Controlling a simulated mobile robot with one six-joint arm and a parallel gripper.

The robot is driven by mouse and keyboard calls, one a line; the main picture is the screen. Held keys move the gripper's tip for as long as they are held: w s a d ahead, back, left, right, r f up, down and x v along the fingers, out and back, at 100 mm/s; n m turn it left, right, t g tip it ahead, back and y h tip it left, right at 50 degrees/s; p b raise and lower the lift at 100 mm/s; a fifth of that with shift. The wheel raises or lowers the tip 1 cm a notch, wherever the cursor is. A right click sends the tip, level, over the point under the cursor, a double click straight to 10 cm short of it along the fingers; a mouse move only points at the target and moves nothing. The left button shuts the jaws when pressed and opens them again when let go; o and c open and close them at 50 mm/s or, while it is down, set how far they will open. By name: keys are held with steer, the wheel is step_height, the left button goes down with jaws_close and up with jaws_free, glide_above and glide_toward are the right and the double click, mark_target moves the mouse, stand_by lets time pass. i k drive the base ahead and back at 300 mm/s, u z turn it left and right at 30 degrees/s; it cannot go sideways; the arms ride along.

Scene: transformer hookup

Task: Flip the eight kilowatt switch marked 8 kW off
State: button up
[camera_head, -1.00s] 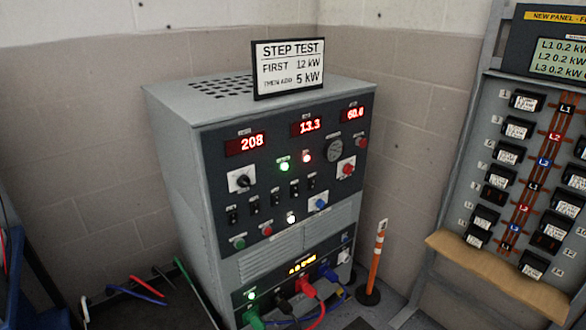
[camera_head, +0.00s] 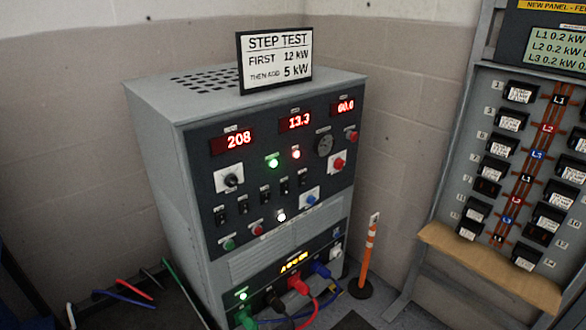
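The grey load cabinet (camera_head: 165,170) stands in the corner, its dark control face (camera_head: 255,240) turned to the front right. A slanting row of several small black toggle switches (camera_head: 265,198) crosses the middle of that face. Their labels are too small to read, so I cannot tell which is the 8 kW one or which are up or down. Red displays above read 208 (camera_head: 238,139), 13.3 (camera_head: 296,122) and about 60.0 (camera_head: 345,106). A green lamp (camera_head: 273,162), a red lamp (camera_head: 296,154) and a white lamp (camera_head: 281,217) are lit. My gripper is out of view.
A sign (camera_head: 276,60) on the cabinet reads STEP TEST, first 12 kW, then add 5 kW. Coloured cables (camera_head: 298,286) plug in low on the front. An orange post (camera_head: 369,257) and a breaker panel (camera_head: 475,130) stand right. Loose cables (camera_head: 125,290) lie left.

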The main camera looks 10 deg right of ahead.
mark_target(284, 189)
steer(key=k, duration=1.35)
steer(key=u, duration=0.25)
steer(key=i, duration=0.55)
steer(key=u, duration=0.6)
steer(key=i, duration=0.65)
steer(key=u, duration=0.25)
